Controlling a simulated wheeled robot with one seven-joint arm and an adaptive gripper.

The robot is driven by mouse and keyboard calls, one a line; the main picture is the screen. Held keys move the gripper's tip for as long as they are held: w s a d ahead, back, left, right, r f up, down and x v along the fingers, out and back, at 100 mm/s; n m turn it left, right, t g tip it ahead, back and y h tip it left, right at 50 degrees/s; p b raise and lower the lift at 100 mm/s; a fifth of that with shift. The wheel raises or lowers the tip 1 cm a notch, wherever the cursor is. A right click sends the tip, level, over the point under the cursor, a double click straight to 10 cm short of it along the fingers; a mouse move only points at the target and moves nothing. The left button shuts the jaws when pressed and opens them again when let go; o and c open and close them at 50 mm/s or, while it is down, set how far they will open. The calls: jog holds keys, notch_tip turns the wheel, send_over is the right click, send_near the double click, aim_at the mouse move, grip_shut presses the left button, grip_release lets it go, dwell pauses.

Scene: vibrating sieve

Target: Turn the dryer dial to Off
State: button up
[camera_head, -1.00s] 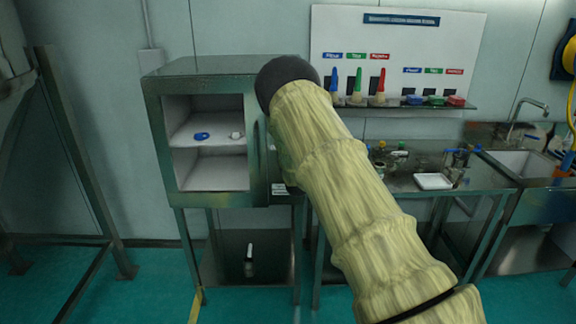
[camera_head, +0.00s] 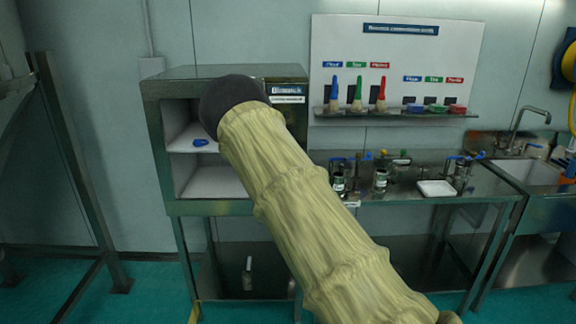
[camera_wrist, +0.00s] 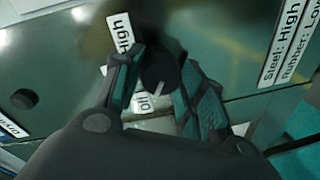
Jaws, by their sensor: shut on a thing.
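In the wrist view my gripper (camera_wrist: 155,85) has its two fingers on either side of a dark round dial (camera_wrist: 160,66) and is shut on it. A pale pointer line on the dial runs towards the gripper palm, near a white label (camera_wrist: 142,102) partly hidden by a finger. A "High" label (camera_wrist: 121,32) lies on the dial's far side. In the head view the dryer (camera_head: 165,120) is a metal cabinet with an open front and shelves. My sleeved arm covers its right part, so the dial and gripper are hidden there.
Another dark round knob (camera_wrist: 24,98) sits on the panel at the left of the wrist view. A blue item (camera_head: 200,142) lies on the dryer's shelf. To the right, a metal table (camera_head: 400,188) holds small vessels and a white tray (camera_head: 437,188). A brush rack (camera_head: 395,113) hangs above.

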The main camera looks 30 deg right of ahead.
jog(key=shift+f, duration=0.1)
jog(key=o, duration=1)
jog(key=v, duration=1.2)
jog(key=shift+d, duration=0.1)
